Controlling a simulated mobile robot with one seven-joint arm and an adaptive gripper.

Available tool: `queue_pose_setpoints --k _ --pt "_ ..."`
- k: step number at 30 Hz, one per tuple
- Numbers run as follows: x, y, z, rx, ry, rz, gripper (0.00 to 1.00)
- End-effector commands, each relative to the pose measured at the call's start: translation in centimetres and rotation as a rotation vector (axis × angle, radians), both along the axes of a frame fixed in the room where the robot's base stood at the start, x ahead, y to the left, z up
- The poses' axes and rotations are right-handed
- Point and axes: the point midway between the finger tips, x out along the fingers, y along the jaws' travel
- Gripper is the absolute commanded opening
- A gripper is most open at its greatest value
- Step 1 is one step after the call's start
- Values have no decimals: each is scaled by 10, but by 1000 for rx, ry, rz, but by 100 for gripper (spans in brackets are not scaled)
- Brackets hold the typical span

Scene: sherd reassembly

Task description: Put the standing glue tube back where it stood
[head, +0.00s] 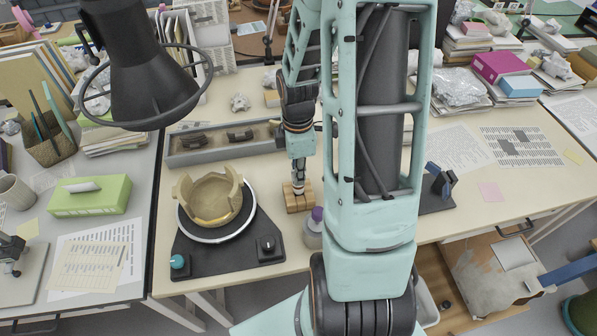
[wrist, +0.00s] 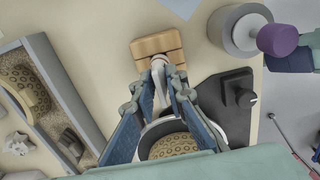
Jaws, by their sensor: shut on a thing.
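My gripper (wrist: 163,82) is shut on the glue tube (wrist: 158,65), a small whitish tube pinched between the fingertips. A wooden block (wrist: 157,47) lies right at the tube's far end in the wrist view. In the head view my gripper (head: 298,182) points down over the same wooden block (head: 298,200) on the table. The tube's end meets the block or hangs just over it; I cannot tell whether it sits in a hole. The fingers hide much of the tube.
A jar with a purple cap (head: 316,214) stands close in front of the block. Left of it, a partly built bowl (head: 212,198) rests on a black-based turntable. A grey tray (head: 180,160) with sherds lies behind. Bare tabletop (head: 262,215) lies between turntable and block.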

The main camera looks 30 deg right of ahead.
Motion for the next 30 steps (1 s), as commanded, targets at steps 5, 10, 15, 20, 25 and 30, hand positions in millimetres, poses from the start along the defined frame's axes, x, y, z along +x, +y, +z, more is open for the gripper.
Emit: queue_pose_setpoints --k 5,10,15,20,25,30 --pt "0 0 0 0 0 0 0" --pt "0 0 -1 0 0 0 0" --pt "0 0 -2 0 0 0 0" --pt "0 0 -3 0 0 0 0" --pt "0 0 -5 0 0 0 0" --pt "0 0 -6 0 0 0 0"
